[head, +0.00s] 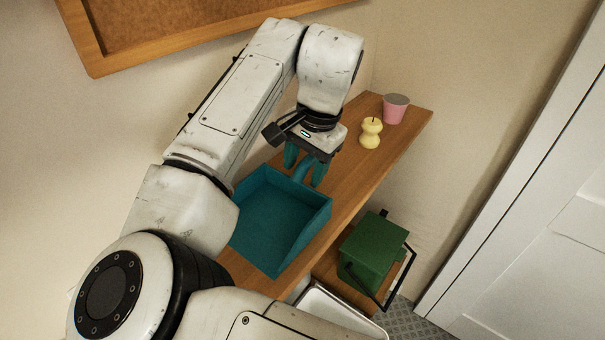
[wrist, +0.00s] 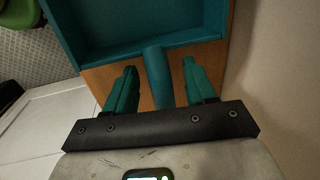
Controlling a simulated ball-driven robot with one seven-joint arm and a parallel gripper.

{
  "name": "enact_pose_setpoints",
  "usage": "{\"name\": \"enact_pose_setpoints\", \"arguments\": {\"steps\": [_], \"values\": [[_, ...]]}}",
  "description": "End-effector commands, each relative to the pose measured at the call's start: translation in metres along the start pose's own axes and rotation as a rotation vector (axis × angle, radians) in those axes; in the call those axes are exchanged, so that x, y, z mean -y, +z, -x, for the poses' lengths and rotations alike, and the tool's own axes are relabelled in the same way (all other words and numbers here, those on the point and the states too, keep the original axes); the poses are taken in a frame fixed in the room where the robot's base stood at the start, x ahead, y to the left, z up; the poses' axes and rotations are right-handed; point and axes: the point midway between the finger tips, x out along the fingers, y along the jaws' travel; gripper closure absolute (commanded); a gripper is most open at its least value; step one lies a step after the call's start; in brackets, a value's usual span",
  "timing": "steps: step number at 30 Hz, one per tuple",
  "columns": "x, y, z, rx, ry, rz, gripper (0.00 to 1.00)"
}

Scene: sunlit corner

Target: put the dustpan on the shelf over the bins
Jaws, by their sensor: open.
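The teal dustpan (head: 275,220) lies on the wooden shelf (head: 352,178), its open pan facing up. In the wrist view the pan (wrist: 140,36) fills the top. Its handle (wrist: 158,78) points back toward my gripper. My gripper (head: 303,174) is open above the shelf, with its teal fingers on either side of the handle. In the wrist view a gap shows between the handle and each finger of my gripper (wrist: 160,88). The bins are below the shelf: a green one (head: 371,250) and a pale one (head: 325,312), mostly hidden.
A yellow pear-shaped object (head: 371,132) and a pink cup (head: 396,108) stand at the shelf's far end. A wood-framed board (head: 180,30) hangs on the wall above. A white door (head: 540,230) is at right. Shelf space is bare between the handle and the yellow object.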

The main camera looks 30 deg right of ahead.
Motion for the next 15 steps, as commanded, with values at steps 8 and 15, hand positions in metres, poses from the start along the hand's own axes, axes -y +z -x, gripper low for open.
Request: {"name": "enact_pose_setpoints", "arguments": {"steps": [8,15], "values": [[0.000,-0.001,0.057,-0.001,-0.003,0.001,0.45],[0.001,0.000,0.089,0.001,-0.002,0.001,0.45]]}}
